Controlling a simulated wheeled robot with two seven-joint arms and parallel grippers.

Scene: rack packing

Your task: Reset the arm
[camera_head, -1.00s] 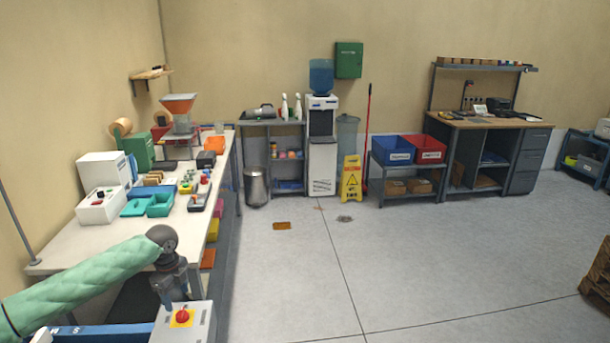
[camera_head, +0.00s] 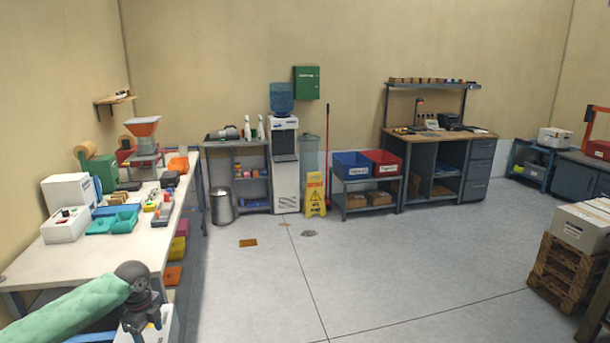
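My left arm in its green sleeve comes in from the lower left, beside the front edge of the white worktable (camera_head: 100,253). My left gripper (camera_head: 143,328) points down at the bottom of the picture, near the table's near right corner. It is dark and small, and its fingertips are partly cut off, so I cannot tell its opening. I see nothing clearly held in it. My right arm and gripper are out of view.
The worktable holds teal bins (camera_head: 115,219), a white box (camera_head: 66,225) and a funnel machine (camera_head: 144,132). A metal trash can (camera_head: 222,206) and yellow wet-floor sign (camera_head: 314,195) stand at the back. Cartons on a pallet (camera_head: 575,258) stand at right.

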